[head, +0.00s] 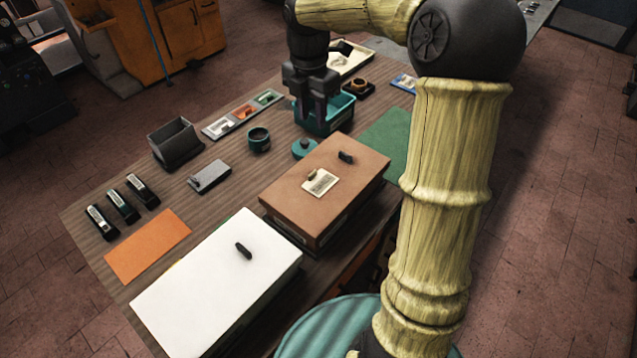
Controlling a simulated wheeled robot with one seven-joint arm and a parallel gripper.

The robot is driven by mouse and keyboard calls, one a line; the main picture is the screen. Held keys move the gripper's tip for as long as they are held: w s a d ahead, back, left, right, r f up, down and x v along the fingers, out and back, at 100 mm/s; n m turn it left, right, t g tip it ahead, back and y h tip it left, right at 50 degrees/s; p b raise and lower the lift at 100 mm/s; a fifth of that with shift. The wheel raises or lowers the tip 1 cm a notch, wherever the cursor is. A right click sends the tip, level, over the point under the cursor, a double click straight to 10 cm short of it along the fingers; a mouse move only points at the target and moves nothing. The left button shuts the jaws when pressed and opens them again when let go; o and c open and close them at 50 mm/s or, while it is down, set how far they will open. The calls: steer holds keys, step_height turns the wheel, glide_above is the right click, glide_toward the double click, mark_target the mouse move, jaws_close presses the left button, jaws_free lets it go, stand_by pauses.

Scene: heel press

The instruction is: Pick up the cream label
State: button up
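A cream label (321,183) with faint dark marks lies flat on the brown lid of a box (345,196), near the middle of the table. A small tan piece (312,174) sits at the label's upper left edge. My gripper (318,112) points down over a teal bin (341,115), behind the brown box and well away from the label. Its two dark fingers look spread apart, with nothing clearly between them. The fingertips are partly lost against the bin, so how deep they reach is unclear.
A dark handle (346,157) stands on the brown lid. A white-lidded box (205,295) is in front. My arm crosses the right side.

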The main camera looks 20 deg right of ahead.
steer(key=shift+r, duration=0.1)
steer(key=p, duration=0.1)
glide_above(314, 172)
step_height(314, 172, down, 12)
steer(key=shift+s+f, duration=0.1)
steer(key=shift+f, duration=0.05)
stand_by(0.4)
steer(key=shift+f, duration=0.1)
steer(key=f+p, duration=0.1)
steer(key=f, duration=0.4)
steer(key=shift+w, duration=0.2)
jaws_close()
